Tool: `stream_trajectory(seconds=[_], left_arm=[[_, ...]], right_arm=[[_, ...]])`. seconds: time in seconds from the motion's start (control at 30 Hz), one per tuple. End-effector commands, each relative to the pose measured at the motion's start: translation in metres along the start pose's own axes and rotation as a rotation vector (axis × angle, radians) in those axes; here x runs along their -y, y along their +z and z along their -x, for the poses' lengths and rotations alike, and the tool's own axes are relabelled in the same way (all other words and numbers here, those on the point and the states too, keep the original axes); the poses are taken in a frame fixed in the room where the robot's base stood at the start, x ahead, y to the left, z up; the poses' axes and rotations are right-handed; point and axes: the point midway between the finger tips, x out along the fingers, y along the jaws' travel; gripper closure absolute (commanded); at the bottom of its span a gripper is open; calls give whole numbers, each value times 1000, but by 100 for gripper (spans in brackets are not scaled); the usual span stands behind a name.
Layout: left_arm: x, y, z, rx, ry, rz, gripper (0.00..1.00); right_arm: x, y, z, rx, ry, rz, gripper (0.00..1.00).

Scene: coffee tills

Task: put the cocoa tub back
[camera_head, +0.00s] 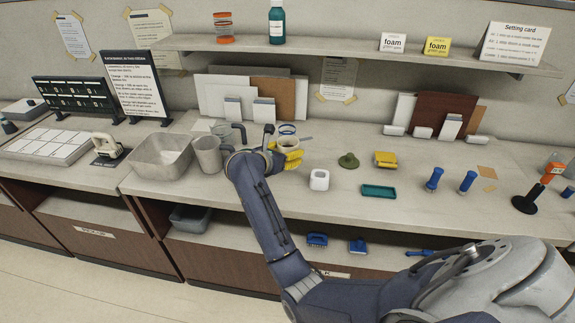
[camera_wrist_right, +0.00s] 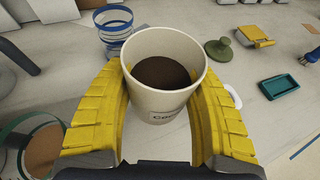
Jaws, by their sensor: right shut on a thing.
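A green knobbed lid (camera_head: 349,160) lies on the counter to the right, also in the wrist view (camera_wrist_right: 218,48). My left gripper is not in view.
A blue-banded clear container (camera_wrist_right: 115,28) stands close behind the tub. A metal bin (camera_head: 160,158) and grey jug (camera_head: 207,155) stand left. A shelf (camera_head: 330,51) runs above.

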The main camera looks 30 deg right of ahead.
Motion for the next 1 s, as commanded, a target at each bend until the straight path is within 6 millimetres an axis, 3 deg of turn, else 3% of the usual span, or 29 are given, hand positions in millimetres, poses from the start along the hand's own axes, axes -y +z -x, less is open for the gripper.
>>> stream_trajectory(seconds=[0.23,0.6,1.0], left_arm=[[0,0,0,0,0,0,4],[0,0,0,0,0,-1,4],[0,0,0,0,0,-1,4]], right_arm=[[0,-11,-5,1,0,0,78],[0,-46,-19,2,1,1,78],[0,-49,-20,1,1,0,78]])
